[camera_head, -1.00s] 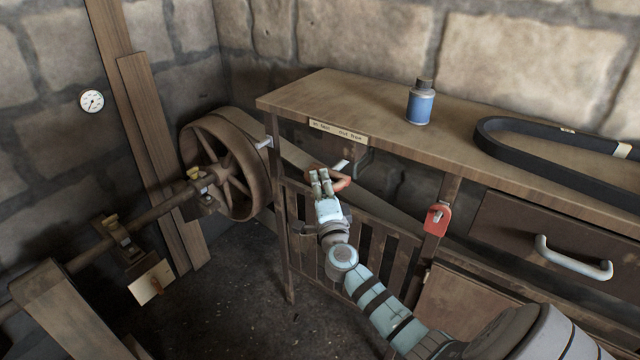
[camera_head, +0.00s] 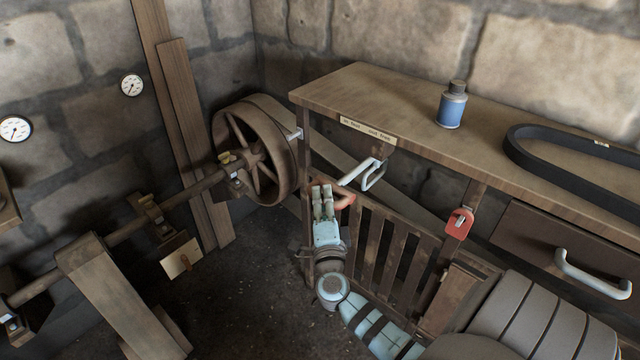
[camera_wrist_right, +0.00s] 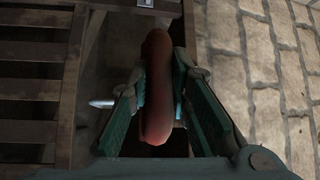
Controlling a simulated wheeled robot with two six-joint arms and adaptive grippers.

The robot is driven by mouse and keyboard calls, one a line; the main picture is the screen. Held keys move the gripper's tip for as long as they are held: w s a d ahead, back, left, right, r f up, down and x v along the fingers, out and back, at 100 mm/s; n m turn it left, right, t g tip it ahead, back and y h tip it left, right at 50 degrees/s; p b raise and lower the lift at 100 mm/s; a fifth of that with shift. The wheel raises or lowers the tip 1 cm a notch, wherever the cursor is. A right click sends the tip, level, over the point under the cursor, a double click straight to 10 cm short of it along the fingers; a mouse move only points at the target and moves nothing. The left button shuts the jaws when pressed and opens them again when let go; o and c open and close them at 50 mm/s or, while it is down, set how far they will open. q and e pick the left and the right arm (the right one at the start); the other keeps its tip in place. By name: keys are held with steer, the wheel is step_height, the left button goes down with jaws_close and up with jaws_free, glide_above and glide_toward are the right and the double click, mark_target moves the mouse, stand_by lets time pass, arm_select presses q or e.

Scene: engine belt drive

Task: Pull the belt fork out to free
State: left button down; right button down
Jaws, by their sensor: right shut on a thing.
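The belt fork shows as a pale metal bar and loop (camera_head: 365,174) under the bench's front edge, with an orange-red handle (camera_head: 345,198) at its near end. My right gripper (camera_head: 323,190) is shut on this handle, in front of the bench's left end. In the right wrist view the red handle (camera_wrist_right: 157,85) lies between the two finger pads. A label strip (camera_head: 367,129) is on the bench edge above; its small text is hard to read. The flat belt (camera_head: 335,158) runs from the spoked pulley (camera_head: 252,155) behind the bar. My left gripper is not in view.
A slatted guard (camera_head: 392,250) stands below the bench (camera_head: 400,100), with a red padlock (camera_head: 459,223) at its right. A blue can (camera_head: 452,106) and a black belt loop (camera_head: 560,165) are on top. A shaft (camera_head: 120,232) runs at left; open floor (camera_head: 240,290) lies between.

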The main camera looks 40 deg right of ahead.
steer(key=c, duration=1.8)
jaws_free()
steer(key=shift+a+f, duration=0.1)
steer(key=shift+f, duration=0.1)
steer(key=o, duration=0.3)
steer(key=shift+a+r, duration=0.15)
steer(key=shift+o, duration=0.2)
steer(key=shift+s, duration=0.1)
steer(key=v, duration=1.2)
